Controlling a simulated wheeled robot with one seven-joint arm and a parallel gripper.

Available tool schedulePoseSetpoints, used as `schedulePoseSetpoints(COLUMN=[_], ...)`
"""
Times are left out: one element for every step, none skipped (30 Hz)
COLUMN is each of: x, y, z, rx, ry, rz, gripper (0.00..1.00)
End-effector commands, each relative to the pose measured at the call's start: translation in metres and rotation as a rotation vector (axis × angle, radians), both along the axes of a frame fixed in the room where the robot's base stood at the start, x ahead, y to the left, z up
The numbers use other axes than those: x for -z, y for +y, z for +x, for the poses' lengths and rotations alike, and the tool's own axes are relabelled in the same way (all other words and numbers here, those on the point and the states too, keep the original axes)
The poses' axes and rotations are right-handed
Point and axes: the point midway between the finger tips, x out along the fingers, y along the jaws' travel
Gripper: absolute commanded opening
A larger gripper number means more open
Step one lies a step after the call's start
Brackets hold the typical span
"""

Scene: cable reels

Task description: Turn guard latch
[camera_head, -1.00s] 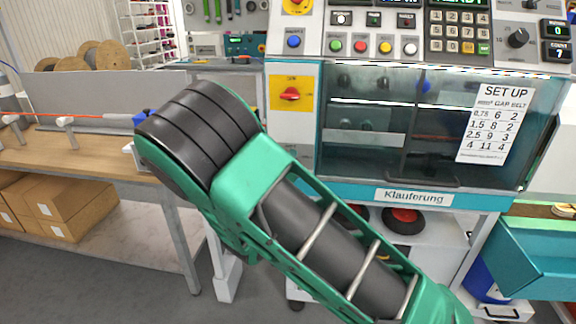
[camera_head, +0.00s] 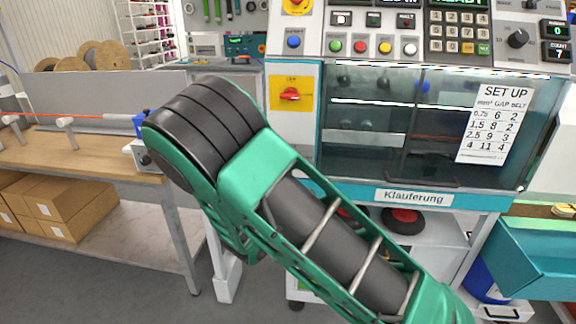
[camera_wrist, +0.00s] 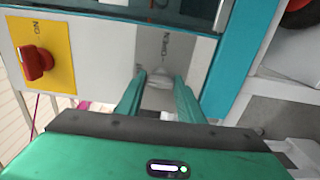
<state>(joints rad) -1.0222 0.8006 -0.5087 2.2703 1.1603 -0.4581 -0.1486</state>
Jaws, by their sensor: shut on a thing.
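The guard latch (camera_wrist: 158,80) is a small pale piece on the light grey panel of the machine, seen in the wrist view below a printed OPEN mark. My gripper (camera_wrist: 160,80) is shut on it, with one green finger on each side. The fingers hide part of the latch, so its exact angle is hard to tell. In the head view my green and black arm covers the latch and the gripper. The clear guard door (camera_head: 370,130) of the machine is down above the Klauferung label.
A red switch on a yellow plate (camera_head: 291,93) sits beside the door; it also shows in the wrist view (camera_wrist: 38,64). A workbench (camera_head: 90,155) with an orange cable stands at left, boxes (camera_head: 65,208) below. A teal bin (camera_head: 535,255) is at right.

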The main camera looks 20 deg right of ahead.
Motion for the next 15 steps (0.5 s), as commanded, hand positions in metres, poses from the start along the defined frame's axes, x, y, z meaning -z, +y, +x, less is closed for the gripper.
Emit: schedulePoseSetpoints(x=[0.0020,0.0021,0.0021,0.0022,0.0022,0.0022,0.0021,0.0020,0.0018,0.0016,0.0015,0.0013,0.0012,0.0011,0.0010], y=[0.0061,0.0061,0.0061,0.0061,0.0061,0.0060,0.0057,0.0052,0.0045,0.0040,0.0036,0.0032,0.0029,0.0026,0.0023], z=[0.0009,0.0009,0.0009,0.0009,0.0009,0.0009,0.0008,0.0007,0.0006,0.0004,0.0004,0.0003,0.0003,0.0002,0.0001], rx=[-0.013,-0.013,-0.013,-0.013,-0.013,-0.013,-0.012,-0.011,-0.010,-0.009,-0.008,-0.007,-0.006,-0.006,-0.005], ry=[0.003,0.003,0.003,0.003,0.003,0.003,0.003,0.002,0.002,0.002,0.002,0.001,0.001,0.001,0.002], rz=[0.004,0.004,0.004,0.004,0.004,0.004,0.004,0.004,0.003,0.003,0.003,0.003,0.003,0.003,0.002], gripper=[0.12,0.12,0.12,0.12,0.12,0.41,0.48,0.53,0.53,0.53,0.53,0.53,0.53,0.53,0.53])
